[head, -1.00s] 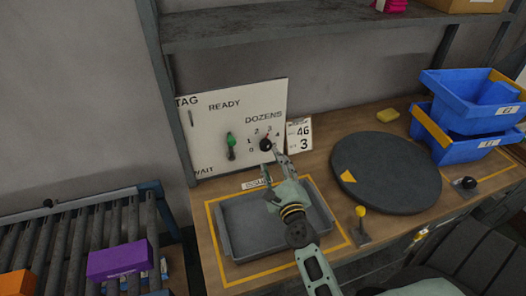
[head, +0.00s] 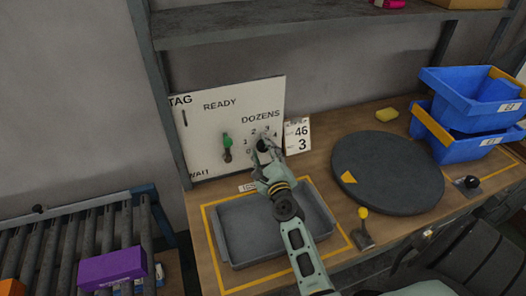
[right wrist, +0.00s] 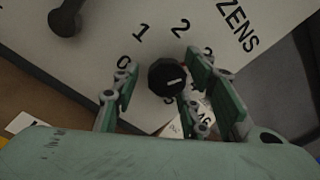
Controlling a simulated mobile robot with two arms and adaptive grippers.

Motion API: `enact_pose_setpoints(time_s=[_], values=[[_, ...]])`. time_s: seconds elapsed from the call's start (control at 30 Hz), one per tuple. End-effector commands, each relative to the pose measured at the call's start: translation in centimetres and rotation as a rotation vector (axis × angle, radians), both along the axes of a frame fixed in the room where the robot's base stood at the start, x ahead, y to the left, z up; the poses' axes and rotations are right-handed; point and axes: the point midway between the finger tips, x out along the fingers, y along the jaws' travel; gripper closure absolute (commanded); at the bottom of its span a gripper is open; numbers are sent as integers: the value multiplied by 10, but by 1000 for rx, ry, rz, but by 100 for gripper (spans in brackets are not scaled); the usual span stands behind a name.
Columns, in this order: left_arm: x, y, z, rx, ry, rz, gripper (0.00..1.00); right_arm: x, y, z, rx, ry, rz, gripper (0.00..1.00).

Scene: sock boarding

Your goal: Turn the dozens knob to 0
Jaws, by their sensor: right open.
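The dozens knob (head: 263,145) is a small black knob on the white panel (head: 215,110), below the word DOZENS. It also shows in the right wrist view (right wrist: 167,76), with a short pale mark on its face and the numbers 0, 1, 2 and 3 around it. I cannot tell for sure which number the mark points to. My right gripper (head: 266,158) is at the knob, open. In the right wrist view its fingers (right wrist: 163,88) stand on either side of the knob; contact is not clear. My left gripper is not in view.
A card (head: 297,135) reading 46 and 3 stands just right. A grey tray (head: 235,245) lies below my right arm. A dark round turntable (head: 390,170) and blue bins (head: 460,140) are to the right.

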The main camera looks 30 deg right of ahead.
Motion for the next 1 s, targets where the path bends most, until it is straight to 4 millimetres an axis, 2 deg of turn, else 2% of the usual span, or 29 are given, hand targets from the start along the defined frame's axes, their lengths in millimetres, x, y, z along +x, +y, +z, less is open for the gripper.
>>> enact_pose_setpoints(time_s=[0.13,0.6,1.0], values=[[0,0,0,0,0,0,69,0,0,0,0,0,0,60],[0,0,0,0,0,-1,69,0,1,-2,2,3,3,99],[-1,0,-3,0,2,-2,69,-1,3,-6,-88,31,7,100]])
